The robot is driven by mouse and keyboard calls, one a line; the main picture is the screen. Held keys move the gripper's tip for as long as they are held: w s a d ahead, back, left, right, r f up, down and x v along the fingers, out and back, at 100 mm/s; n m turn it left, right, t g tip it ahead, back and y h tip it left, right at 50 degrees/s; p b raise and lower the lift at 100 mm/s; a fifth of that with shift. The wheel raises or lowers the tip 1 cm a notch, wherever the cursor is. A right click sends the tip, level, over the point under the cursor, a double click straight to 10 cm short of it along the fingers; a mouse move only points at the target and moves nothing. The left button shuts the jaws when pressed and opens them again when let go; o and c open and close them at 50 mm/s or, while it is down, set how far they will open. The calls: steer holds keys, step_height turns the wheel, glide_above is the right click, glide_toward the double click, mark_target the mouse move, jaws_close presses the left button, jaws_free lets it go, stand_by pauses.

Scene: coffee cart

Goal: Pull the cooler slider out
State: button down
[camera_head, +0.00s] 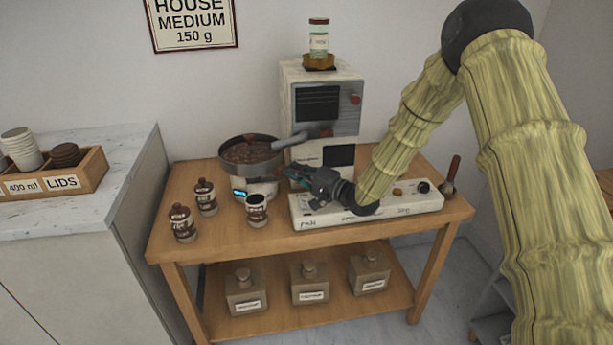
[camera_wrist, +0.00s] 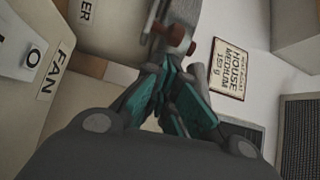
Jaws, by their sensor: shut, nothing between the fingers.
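My gripper (camera_head: 294,176) is low in front of the roaster (camera_head: 322,125), just right of the cooler pan (camera_head: 250,155), above the white control panel (camera_head: 370,207). In the wrist view my gripper (camera_wrist: 167,75) has its teal-padded fingers together, with nothing held. A grey metal piece with reddish-brown knobs (camera_wrist: 175,34) lies just beyond the fingertips; it may be the cooler slider. I cannot tell whether the fingers touch it. The fingers partly cover it. In the head view I cannot make the slider out near my gripper.
A small jug (camera_head: 257,210) and two labelled jars (camera_head: 183,224) (camera_head: 206,197) stand left of the panel on the wooden table (camera_head: 165,235). A brown-handled tool (camera_head: 450,176) is at the right. Several canisters stand on the lower shelf.

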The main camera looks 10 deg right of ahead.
steer(key=shift+x, duration=1.2)
